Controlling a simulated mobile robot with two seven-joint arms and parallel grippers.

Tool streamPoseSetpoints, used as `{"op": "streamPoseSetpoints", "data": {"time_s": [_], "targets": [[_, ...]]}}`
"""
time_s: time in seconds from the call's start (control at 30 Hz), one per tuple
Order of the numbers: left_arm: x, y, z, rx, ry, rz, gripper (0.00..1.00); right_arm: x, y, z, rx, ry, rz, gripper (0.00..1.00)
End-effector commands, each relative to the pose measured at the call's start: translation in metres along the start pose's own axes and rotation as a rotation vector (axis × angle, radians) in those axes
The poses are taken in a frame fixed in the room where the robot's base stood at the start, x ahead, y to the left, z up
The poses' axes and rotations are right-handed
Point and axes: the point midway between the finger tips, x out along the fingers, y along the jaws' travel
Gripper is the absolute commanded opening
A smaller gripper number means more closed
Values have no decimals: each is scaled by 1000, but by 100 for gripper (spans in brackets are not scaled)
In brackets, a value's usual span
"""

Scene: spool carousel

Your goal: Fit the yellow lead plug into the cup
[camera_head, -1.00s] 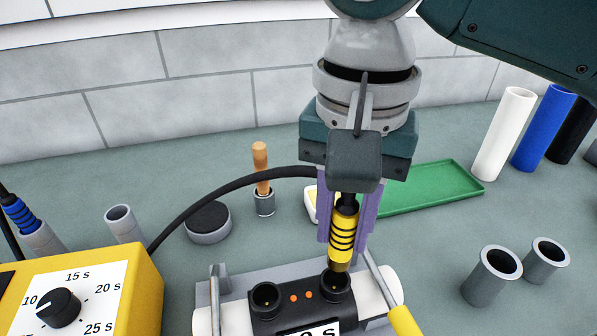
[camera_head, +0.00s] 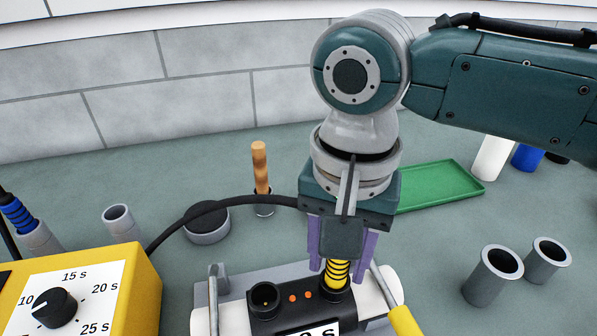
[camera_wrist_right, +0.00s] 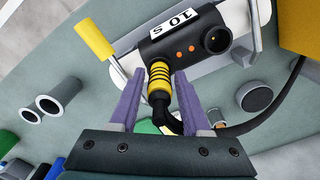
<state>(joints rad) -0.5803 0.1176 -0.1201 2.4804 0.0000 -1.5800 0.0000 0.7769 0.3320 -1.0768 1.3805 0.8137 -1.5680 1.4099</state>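The yellow lead plug (camera_head: 337,272), with dark ribs, stands upright with its lower end inside the right-hand cup (camera_head: 336,292) of the black block (camera_head: 290,312). The wrist view also shows the plug (camera_wrist_right: 160,77) meeting the block, its black cable bending away behind. My right gripper (camera_head: 341,262) is around the plug, its purple fingers spread with a gap on each side; these gaps also show in the wrist view. The left-hand cup (camera_head: 264,299) is empty. How deep the plug sits is hidden by the cup rim. My left gripper is not in view.
A yellow timer box (camera_head: 90,300) stands at left, near a blue plug (camera_head: 18,214) in a grey holder. Grey tubes (camera_head: 492,275) stand at right. A green tray (camera_head: 440,187) and a wooden-handled tool (camera_head: 260,165) are behind. The plug's cable (camera_head: 220,203) arches left.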

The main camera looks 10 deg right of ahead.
Motion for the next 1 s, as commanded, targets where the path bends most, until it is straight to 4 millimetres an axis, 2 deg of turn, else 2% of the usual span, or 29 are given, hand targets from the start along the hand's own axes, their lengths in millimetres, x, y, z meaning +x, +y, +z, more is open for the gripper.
{"op": "streamPoseSetpoints", "data": {"time_s": [0.03, 0.1, 0.37, 0.47, 0.57, 0.8, 1.0], "targets": [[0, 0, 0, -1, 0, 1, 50, 0, 0, 0, 0, 0, 0, 54], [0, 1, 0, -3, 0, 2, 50, 0, 0, 0, 0, 0, 0, 61], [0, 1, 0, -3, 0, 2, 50, -2, 0, -1, 1, 1, 0, 61], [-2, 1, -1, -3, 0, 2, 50, -10, 0, -1, 1, 1, -2, 61], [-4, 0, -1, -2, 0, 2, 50, -27, -1, -1, -1, 1, -3, 61], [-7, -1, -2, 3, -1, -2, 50, -82, -1, -1, 0, 3, -4, 61], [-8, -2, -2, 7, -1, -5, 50, -114, -1, -1, 1, 1, -2, 61]]}}
